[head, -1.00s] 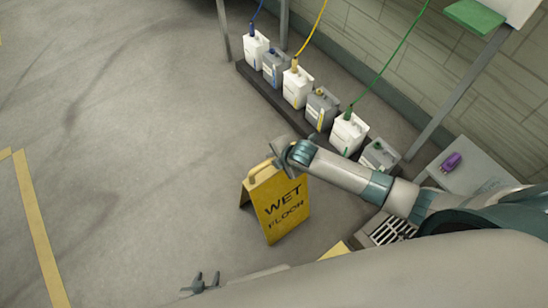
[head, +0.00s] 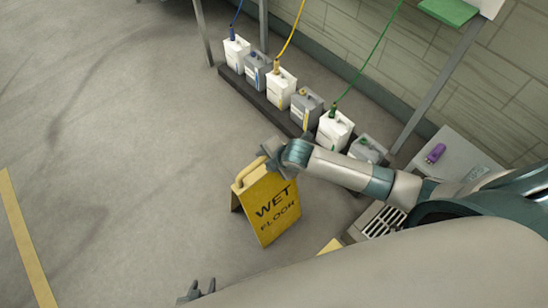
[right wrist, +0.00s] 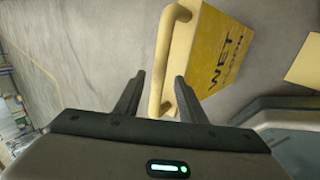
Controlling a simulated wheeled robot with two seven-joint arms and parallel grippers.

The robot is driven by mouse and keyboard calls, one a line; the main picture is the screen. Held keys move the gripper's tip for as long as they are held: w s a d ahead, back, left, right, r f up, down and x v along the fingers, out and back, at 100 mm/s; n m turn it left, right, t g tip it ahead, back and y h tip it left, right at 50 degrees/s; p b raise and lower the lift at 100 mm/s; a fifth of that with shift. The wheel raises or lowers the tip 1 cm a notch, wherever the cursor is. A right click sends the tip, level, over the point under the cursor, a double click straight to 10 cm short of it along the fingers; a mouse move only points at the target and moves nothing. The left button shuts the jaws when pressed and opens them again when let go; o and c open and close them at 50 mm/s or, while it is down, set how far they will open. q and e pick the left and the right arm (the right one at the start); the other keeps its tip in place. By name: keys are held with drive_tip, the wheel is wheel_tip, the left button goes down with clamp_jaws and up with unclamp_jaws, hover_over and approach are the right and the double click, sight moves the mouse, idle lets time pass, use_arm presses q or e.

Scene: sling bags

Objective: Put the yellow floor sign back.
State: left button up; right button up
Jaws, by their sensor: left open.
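The yellow floor sign (head: 268,212), marked WET FLOOR, stands as an open A-frame on the grey floor in the head view. My right gripper (head: 268,156) is at its top, by the handle. In the right wrist view the sign (right wrist: 222,50) is ahead, and its pale yellow handle bar (right wrist: 163,75) appears between the two dark fingers of my right gripper (right wrist: 160,76). The fingers are apart, with a gap on each side of the bar; how deep the bar lies is unclear. My left gripper (head: 196,291) is open and empty at the bottom edge, partly hidden by my body.
Several white and grey jugs (head: 281,90) stand in a row on a dark low rack along the wall. A grey surface with a purple object (head: 436,153) and a floor grate (head: 384,222) lie to the right. Floor to the left is clear, with a yellow line (head: 24,240).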

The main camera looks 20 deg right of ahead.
drive_tip(key=v, duration=0.7)
drive_tip(key=shift+s+r, duration=0.1)
drive_tip(key=shift+s, duration=0.05)
idle(0.6)
drive_tip(key=s+a+r+m, duration=0.2)
drive_tip(key=s+a+m, duration=0.1)
drive_tip(key=s+m, duration=0.65)
drive_tip(key=s+d+m+g+h, duration=0.1)
drive_tip(key=s+d+m, duration=0.35)
drive_tip(key=s, duration=0.25)
drive_tip(key=s+d+m+g+h, duration=0.1)
drive_tip(key=s+d+m+g, duration=0.15)
drive_tip(key=s+m, duration=0.45)
drive_tip(key=w+a+f+n+t, duration=0.1)
drive_tip(key=w+a+f, duration=0.15)
drive_tip(key=f, duration=0.75)
drive_tip(key=w+a+f+t, duration=0.1)
drive_tip(key=w+f+t, duration=0.15)
drive_tip(key=f, duration=0.75)
wheel_tip(320, 180, down, 14)
drive_tip(key=s+a+y, duration=0.1)
drive_tip(key=s+a, duration=0.1)
drive_tip(key=shift+s+n+t+y, duration=0.3)
drive_tip(key=shift+t, duration=0.1)
